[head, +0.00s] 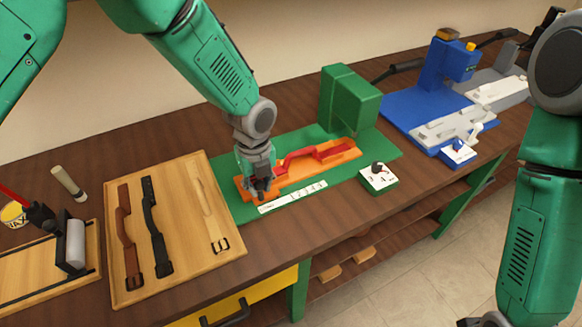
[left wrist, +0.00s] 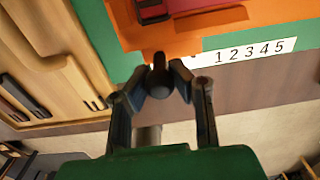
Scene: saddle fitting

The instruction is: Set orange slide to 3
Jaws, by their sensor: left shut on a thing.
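The orange slide (head: 290,172) lies on the green base plate (head: 383,150), with a red strap-like piece (head: 312,155) on top of it. A white scale strip (head: 292,196) with numbers runs along its front. In the left wrist view the strip (left wrist: 250,50) reads 1 to 5. My left gripper (head: 260,192) is at the left end of the slide. In the left wrist view its fingers (left wrist: 159,78) are shut on a dark round knob (left wrist: 158,83) at the orange slide's (left wrist: 170,37) edge, left of the printed 1. My right gripper is out of view.
A green machine head (head: 349,98) stands behind the slide; a small green-based dial box (head: 378,179) sits to its right. A wooden tray (head: 185,265) with straps lies close on the left. A blue machine (head: 420,110) stands farther right. The bench's front edge is near.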

